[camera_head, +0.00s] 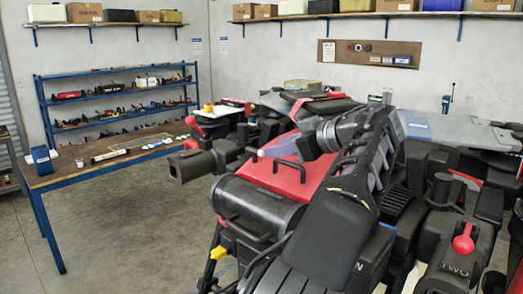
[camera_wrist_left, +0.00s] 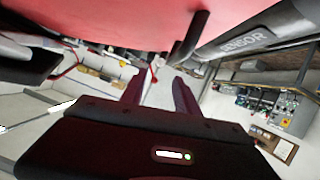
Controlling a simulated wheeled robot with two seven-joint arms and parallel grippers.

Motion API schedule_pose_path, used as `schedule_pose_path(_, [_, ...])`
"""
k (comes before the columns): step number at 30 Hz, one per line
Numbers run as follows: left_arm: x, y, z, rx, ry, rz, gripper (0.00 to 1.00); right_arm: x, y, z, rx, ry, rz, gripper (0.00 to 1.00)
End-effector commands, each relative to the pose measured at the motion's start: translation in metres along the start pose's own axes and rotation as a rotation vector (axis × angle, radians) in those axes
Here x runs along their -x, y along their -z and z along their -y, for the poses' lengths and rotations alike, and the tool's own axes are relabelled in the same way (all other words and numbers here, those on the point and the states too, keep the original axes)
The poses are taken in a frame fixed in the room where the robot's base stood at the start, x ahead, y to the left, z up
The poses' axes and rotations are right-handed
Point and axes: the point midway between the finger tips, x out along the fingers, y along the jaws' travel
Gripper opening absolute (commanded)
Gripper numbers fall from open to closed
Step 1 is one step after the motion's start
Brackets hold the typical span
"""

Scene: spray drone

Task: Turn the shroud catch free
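The drone's red shroud (camera_head: 290,180) carries a black bar handle in the head view. In the left wrist view the red surface (camera_wrist_left: 90,20) fills the top, with a black rod (camera_wrist_left: 197,36) standing from it. My left gripper (camera_wrist_left: 158,82) shows two dark fingers, apart, with open space between them. A small red piece (camera_wrist_left: 153,75) appears between the fingers, apparently beyond them; I cannot tell if it is the shroud catch. In the head view the left fingertips are hard to make out among the dark drone parts. My right gripper is not in view.
A dark cylinder marked SENSOR (camera_wrist_left: 250,40) lies beside the rod. Dark drone arms and a motor marked TWO (camera_head: 457,262) crowd the right.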

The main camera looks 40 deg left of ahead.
Motion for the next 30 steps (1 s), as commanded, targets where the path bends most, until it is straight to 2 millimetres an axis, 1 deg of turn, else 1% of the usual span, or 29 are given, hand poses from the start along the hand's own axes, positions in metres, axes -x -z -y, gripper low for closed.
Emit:
schedule_pose_path(4, [-0.006,-0.001,0.000,-0.001,0.001,0.001,0.37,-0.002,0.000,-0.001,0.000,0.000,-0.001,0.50])
schedule_pose_path(7, [-0.015,-0.002,0.001,0.000,0.003,0.003,0.37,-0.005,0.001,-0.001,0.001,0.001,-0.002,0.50])
schedule_pose_path(15, [-0.051,-0.002,0.001,0.000,0.004,0.002,0.37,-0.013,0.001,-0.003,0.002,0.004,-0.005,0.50])
schedule_pose_path(21, [-0.071,-0.002,0.001,0.000,0.003,0.002,0.37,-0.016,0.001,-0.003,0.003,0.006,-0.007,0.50])
schedule_pose_path(25, [-0.077,0.000,0.001,0.001,0.001,0.001,0.37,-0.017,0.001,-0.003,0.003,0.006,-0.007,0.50])
schedule_pose_path(30, [-0.078,0.000,0.000,0.001,0.000,0.000,0.37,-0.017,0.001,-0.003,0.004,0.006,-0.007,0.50])
